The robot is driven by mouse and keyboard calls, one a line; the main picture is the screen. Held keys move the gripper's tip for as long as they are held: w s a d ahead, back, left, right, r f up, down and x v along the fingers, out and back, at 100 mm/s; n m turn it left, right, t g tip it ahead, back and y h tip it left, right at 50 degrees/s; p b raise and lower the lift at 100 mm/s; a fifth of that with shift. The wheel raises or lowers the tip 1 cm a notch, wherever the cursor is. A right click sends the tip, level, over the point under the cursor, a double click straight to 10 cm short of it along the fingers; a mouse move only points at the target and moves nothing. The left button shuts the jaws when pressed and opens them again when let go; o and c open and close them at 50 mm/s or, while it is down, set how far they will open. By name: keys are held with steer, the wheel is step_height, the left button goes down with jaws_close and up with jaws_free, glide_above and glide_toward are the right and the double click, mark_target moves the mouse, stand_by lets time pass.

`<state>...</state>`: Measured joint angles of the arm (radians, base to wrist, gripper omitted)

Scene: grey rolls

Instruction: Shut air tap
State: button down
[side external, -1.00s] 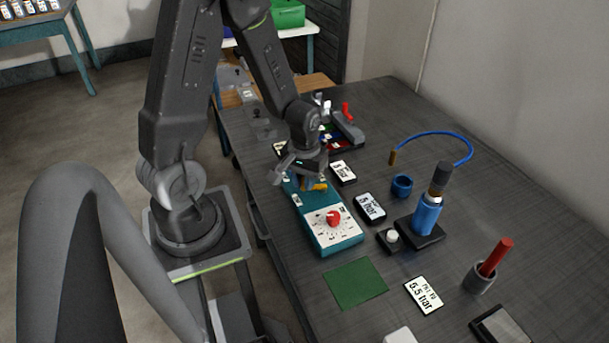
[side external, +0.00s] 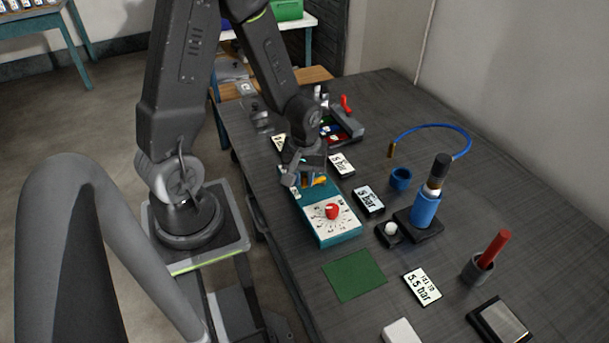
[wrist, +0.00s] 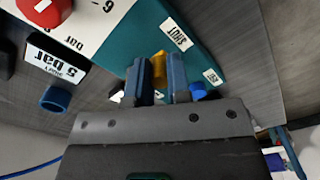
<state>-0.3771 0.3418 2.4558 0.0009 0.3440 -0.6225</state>
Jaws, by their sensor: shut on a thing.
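The teal box (side external: 335,237) stands on the bench with a red knob (side external: 332,211) on its white dial plate. Its yellow tap handle (wrist: 159,66) sits past the dial, at the box's far end in the side view. My gripper (wrist: 158,78) is shut on the yellow tap handle, with one blue finger on each side of it. In the side view my gripper (side external: 313,180) hides most of the handle. A white label (wrist: 178,36) on the box beside the handle seems to read SHUT. A smaller label (wrist: 212,77) lies farther along.
A 5 bar sign (side external: 368,200) and a blue ring (side external: 401,179) lie right of the box. A blue bottle (side external: 426,208) stands on a black base. A red-handled tool (side external: 494,250) stands in a grey cup. A green mat (side external: 354,276) lies in front, clear.

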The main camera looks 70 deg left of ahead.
mark_target(305, 176)
steer(key=c, duration=1.1)
jaws_free()
step_height(305, 176, up, 14)
steer(key=shift+f, duration=0.1)
steer(key=s+d+r+m+t, duration=0.2)
steer(key=d+r+m, duration=0.1)
steer(key=s+d+r+m+t, duration=0.1)
steer(key=s+d+r+m, duration=0.1)
steer(key=d+r+m, duration=0.2)
steer(key=s+d+r+m+t, duration=0.2)
steer(key=d+r+m, duration=0.1)
steer(key=m, duration=0.1)
steer(key=shift+s+d+r+t, duration=0.15)
steer(key=shift+s+r+t, duration=0.05)
steer(key=shift+r+t, duration=0.1)
